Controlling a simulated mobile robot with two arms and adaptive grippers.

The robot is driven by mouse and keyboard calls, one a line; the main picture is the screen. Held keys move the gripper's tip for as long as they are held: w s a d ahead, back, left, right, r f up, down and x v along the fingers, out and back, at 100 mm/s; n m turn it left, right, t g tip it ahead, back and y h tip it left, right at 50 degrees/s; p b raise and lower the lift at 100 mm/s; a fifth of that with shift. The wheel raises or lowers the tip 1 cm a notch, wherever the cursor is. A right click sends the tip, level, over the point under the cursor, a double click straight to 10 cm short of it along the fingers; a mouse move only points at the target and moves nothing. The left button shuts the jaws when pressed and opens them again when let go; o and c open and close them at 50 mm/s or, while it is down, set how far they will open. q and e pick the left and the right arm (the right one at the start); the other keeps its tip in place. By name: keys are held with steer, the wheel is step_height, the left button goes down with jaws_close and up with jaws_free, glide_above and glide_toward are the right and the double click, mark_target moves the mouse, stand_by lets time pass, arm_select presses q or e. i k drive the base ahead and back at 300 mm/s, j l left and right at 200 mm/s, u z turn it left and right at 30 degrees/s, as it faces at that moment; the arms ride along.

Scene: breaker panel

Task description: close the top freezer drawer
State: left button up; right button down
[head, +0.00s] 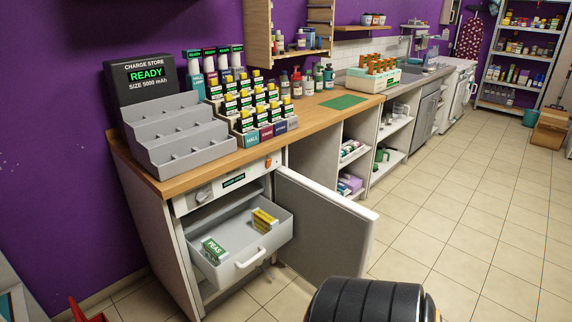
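The top freezer drawer (274,246) is a light grey bin pulled out of the freezer under the wooden counter. It has a white handle (250,258) on its front. A green and white box marked PEAS (215,250) and a yellow box (264,221) lie inside it. The freezer door (318,228) is swung wide open to the right of the drawer. Neither of my grippers shows in the head view. A black rounded part of my own body fills the bottom edge, right of the door.
Open shelves (398,140) continue to the right. The tiled floor (460,220) to the right is clear. Something red (85,312) shows at bottom left.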

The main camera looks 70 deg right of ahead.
mark_target(234, 231)
steer(key=z, duration=1.85)
